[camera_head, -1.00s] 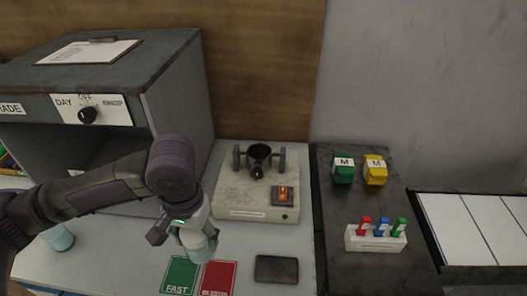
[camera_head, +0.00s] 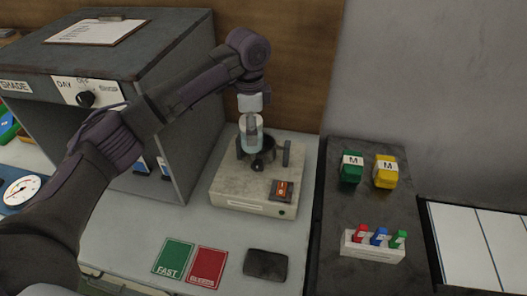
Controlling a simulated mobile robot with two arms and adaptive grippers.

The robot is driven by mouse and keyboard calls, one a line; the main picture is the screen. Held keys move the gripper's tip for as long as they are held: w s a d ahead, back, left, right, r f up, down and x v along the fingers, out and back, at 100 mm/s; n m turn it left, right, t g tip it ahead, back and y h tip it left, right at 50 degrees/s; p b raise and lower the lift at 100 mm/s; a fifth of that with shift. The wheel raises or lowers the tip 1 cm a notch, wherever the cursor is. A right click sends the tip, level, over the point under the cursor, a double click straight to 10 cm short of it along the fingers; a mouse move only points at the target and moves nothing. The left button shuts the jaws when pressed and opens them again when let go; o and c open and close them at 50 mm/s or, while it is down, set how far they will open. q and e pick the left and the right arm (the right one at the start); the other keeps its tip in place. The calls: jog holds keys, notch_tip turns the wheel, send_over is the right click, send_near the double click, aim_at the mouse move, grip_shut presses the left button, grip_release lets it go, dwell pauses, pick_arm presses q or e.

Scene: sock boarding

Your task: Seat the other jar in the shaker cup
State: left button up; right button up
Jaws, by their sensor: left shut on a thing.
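My left gripper (camera_head: 252,108) is shut on a pale jar (camera_head: 252,137) with a light blue-green lower part. It holds the jar upright at the shaker cup (camera_head: 268,154). The dark cup sits between two dark knobs on the beige shaker (camera_head: 237,188). The jar overlaps the cup's mouth in this view; I cannot tell whether its bottom is inside the cup or just above it. My right gripper is not in view.
A grey cabinet (camera_head: 185,120) stands close on the left. Green and red cards (camera_head: 208,267) and a dark pad (camera_head: 267,265) lie in front of the shaker. A dark tray at right bears green and yellow blocks (camera_head: 386,172) and a rack of small vials (camera_head: 372,249).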

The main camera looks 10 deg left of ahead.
pick_arm(q)
jog(key=w+d+r+m+p, duration=0.1)
jog(key=w+d+r+m, duration=0.1)
jog(key=w+m, duration=0.5)
jog(key=shift+m, duration=0.4)
jog(key=f, duration=0.2)
jog(key=s+f+p, duration=0.1)
jog(key=f, duration=0.2)
jog(key=f+p, duration=0.1)
jog(key=f, duration=0.2)
jog(key=shift+s+a, duration=0.1)
jog(key=shift+s, duration=0.15)
jog(key=shift+f, duration=0.55)
jog(key=o, duration=1.3)
jog(key=shift+f, duration=0.15)
notch_tip(320, 180, up, 12)
jog(key=b, duration=0.2)
jog(key=shift+r+b, duration=0.2)
jog(key=shift+b, duration=0.1)
